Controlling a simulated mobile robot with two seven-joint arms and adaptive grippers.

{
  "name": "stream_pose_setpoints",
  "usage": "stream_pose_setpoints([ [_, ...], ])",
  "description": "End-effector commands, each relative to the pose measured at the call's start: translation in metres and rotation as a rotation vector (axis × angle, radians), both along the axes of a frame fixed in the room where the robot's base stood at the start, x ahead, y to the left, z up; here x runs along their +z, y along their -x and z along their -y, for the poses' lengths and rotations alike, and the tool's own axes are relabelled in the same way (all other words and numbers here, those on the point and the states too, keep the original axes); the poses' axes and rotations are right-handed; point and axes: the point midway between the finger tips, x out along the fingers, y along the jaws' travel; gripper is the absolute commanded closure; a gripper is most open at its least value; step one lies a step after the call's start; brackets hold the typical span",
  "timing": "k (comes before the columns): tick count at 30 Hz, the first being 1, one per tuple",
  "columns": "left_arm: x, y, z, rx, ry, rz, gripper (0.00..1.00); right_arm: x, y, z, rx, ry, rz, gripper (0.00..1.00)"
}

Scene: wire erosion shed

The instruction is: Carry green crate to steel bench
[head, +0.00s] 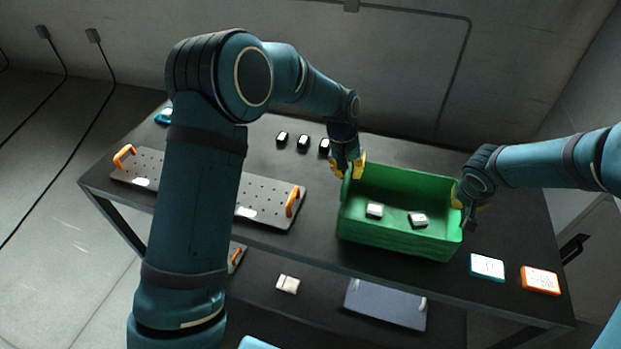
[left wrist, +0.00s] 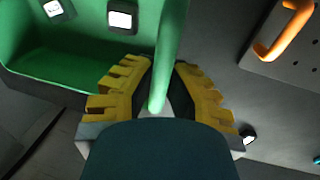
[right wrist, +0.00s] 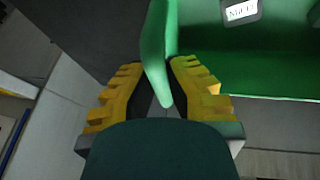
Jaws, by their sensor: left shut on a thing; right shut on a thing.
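The green crate (head: 400,238) is on or just above the dark bench top (head: 300,250) at the right; I cannot tell if it touches. Two small grey-white blocks (head: 375,210) lie inside it. My left gripper (head: 347,170) is shut on the crate's left wall, which shows between its yellow fingers (left wrist: 160,90) in the left wrist view. My right gripper (head: 463,200) is shut on the right wall, seen between its fingers (right wrist: 165,90) in the right wrist view. My left arm hides part of the bench.
A perforated plate (head: 265,205) with orange handles lies left of the crate. Several small black pieces (head: 303,143) stand behind. A teal-edged tile (head: 487,266) and an orange tile (head: 540,280) lie at the front right. A lower shelf holds a grey-blue plate (head: 385,305) and a pale block (head: 288,284).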

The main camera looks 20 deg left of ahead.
Motion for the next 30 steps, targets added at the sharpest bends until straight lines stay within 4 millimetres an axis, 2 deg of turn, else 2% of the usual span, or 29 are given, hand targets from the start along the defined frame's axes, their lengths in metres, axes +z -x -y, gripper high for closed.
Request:
stream_pose_setpoints([
  [8, -0.012, -0.001, -0.001, 0.002, 0.000, 0.003, 1.00, -0.012, -0.001, 0.001, -0.003, 0.002, 0.003, 1.00],
  [9, -0.013, 0.000, -0.001, 0.001, -0.002, 0.000, 0.80, -0.013, 0.000, 0.002, -0.003, 0.002, 0.000, 0.79],
  [10, -0.012, 0.000, -0.001, 0.001, -0.002, 0.000, 0.70, -0.012, 0.000, 0.002, -0.003, 0.002, 0.000, 0.69],
  [11, -0.012, 0.000, -0.001, 0.001, -0.001, 0.000, 0.63, -0.012, 0.000, 0.002, -0.003, 0.002, 0.000, 0.66],
  [22, -0.007, 0.000, -0.001, 0.000, 0.000, 0.001, 0.63, -0.011, 0.000, 0.000, 0.000, 0.001, 0.000, 0.66],
  [26, 0.009, 0.000, -0.004, 0.001, 0.000, 0.003, 0.63, -0.012, 0.000, 0.000, 0.000, 0.000, 0.000, 0.66],
  [30, 0.037, 0.000, -0.010, 0.002, 0.001, 0.006, 0.63, -0.012, 0.000, 0.000, 0.000, 0.000, 0.000, 0.66],
])
